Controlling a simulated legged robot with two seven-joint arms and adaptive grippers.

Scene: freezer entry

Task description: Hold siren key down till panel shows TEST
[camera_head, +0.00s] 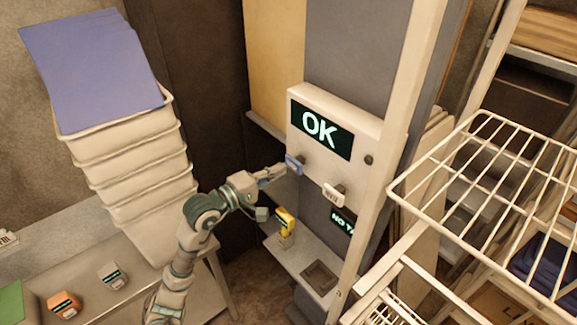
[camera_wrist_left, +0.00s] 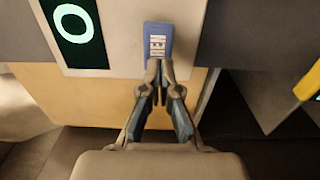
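A white wall box (camera_head: 362,124) carries a dark panel (camera_head: 322,129) that shows OK in bright letters; part of this panel also shows in the left wrist view (camera_wrist_left: 75,27). Below the panel a blue key (camera_head: 294,165) sticks out from the box. In the left wrist view the blue key (camera_wrist_left: 158,36) shows the letters "REN", its label's lower part. My left gripper (camera_head: 279,172) is at the blue key. Its fingertips (camera_wrist_left: 160,68) are together at the key's lower end; I cannot tell whether they press it. My right gripper is in neither view.
A pale key (camera_head: 333,193) sits right of the blue one. Below are a small screen (camera_head: 343,221) and a shelf (camera_head: 290,258) with a yellow device (camera_head: 285,220). A wire rack (camera_head: 480,195) stands at right. Stacked white bins (camera_head: 140,150) stand at left.

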